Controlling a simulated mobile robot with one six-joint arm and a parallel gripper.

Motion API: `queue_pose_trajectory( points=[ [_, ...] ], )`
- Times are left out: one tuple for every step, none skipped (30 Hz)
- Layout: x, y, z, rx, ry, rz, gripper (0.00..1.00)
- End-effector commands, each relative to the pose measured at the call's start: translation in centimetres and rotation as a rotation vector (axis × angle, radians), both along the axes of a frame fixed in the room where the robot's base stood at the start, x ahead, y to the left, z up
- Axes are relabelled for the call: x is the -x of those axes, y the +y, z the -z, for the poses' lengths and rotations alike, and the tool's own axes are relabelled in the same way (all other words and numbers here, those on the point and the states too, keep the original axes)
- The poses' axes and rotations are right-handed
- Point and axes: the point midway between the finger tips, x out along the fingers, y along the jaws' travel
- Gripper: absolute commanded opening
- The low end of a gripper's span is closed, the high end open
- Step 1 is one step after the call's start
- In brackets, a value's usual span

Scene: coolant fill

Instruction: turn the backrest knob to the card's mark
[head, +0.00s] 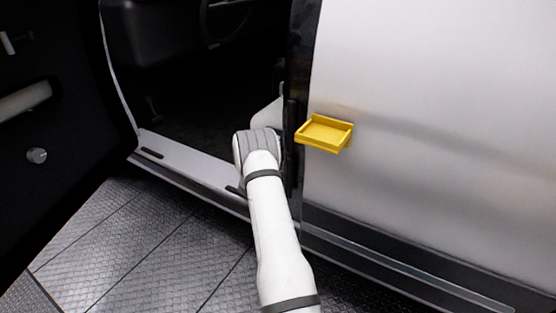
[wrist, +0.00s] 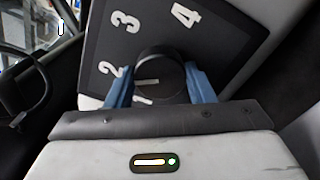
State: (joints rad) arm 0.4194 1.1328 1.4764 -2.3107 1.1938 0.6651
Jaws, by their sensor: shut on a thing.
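The black round backrest knob (wrist: 160,75) sits on a dark dial plate (wrist: 150,42) with white numerals. The 2, 3 and 4 show clearly; a partly hidden mark, perhaps the 1, is at the knob's lower left. A pale pointer line on the knob points left, below the 2. My gripper (wrist: 161,86) has its blue fingers on both sides of the knob and is shut on it. In the head view my arm reaches into the car's door opening, and the fingers and knob are hidden there. No card is recognisable in either view.
A yellow tray (head: 325,133) juts from the white car body panel (head: 430,130), close to the right of my arm. The door sill (head: 195,160) runs below the opening. A dark open door panel (head: 40,130) stands at left. A steering wheel (wrist: 25,85) shows at left.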

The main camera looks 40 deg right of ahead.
Motion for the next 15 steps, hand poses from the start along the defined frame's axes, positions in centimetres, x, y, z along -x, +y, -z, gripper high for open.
queue_pose_trajectory(
  points=[
    [0.57, -0.55, 0.14, -0.003, 0.0, 0.015, 0.26],
    [0.57, -0.54, 0.14, -0.002, 0.001, 0.015, 0.26],
    [0.58, -0.54, 0.15, -0.002, 0.001, 0.015, 0.26],
    [0.57, -0.54, 0.15, -0.002, 0.001, 0.015, 0.26],
    [0.58, -0.54, 0.16, -0.002, 0.001, 0.015, 0.26],
    [0.58, -0.54, 0.16, -0.002, 0.002, 0.015, 0.26],
    [0.57, -0.53, 0.17, -0.002, 0.002, 0.015, 0.51],
    [0.55, -0.51, 0.17, -0.003, 0.002, 0.015, 0.53],
    [0.51, -0.47, 0.17, -0.002, 0.002, 0.014, 0.56],
    [0.48, -0.45, 0.17, -0.002, 0.002, 0.013, 0.59],
    [0.44, -0.41, 0.16, -0.002, 0.002, 0.012, 0.61],
    [0.39, -0.36, 0.15, -0.002, 0.002, 0.01, 0.65],
    [0.37, -0.34, 0.14, -0.002, 0.003, 0.01, 0.67],
    [0.34, -0.32, 0.14, -0.001, 0.002, 0.009, 0.7],
    [0.31, -0.28, 0.12, -0.001, 0.003, 0.008, 0.71]
  ],
)
